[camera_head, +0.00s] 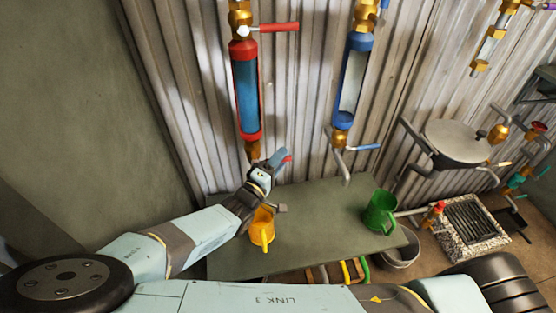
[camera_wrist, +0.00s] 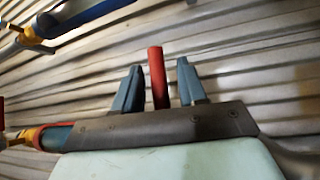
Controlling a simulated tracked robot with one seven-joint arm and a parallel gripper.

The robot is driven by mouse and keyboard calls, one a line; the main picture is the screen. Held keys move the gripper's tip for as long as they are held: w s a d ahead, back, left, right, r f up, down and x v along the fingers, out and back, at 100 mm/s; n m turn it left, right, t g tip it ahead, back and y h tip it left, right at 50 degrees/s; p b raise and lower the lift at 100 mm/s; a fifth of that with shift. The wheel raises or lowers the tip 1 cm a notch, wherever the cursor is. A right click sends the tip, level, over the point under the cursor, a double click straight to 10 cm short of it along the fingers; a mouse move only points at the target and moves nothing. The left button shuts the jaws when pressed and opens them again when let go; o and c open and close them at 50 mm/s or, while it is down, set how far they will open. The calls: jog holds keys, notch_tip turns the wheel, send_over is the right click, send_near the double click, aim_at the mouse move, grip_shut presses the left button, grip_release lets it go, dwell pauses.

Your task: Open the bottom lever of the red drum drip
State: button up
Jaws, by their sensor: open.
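The red drum drip (camera_head: 246,90) hangs on the corrugated wall, a clear cylinder of blue liquid with red end caps. Its red top lever (camera_head: 278,27) points right. My gripper (camera_head: 277,159) is just below its lower brass fitting. The red bottom lever (camera_head: 288,160) shows only as a small red piece at my fingers; the rest is hidden. In the wrist view the red bottom lever (camera_wrist: 157,78) stands between my two open fingers, with a gap on each side. Part of the drum drip (camera_wrist: 50,137) shows at the lower left there.
A blue drum drip (camera_head: 352,80) with a blue lever (camera_head: 362,148) hangs to the right. A yellow jug (camera_head: 262,228) and a green jug (camera_head: 380,212) stand on the table (camera_head: 325,215) below. Bare tabletop lies between the jugs.

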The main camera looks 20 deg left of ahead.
grip_shut()
dwell(0.4)
jog(key=shift+s+a, duration=0.1)
jog(key=shift+a, duration=0.1)
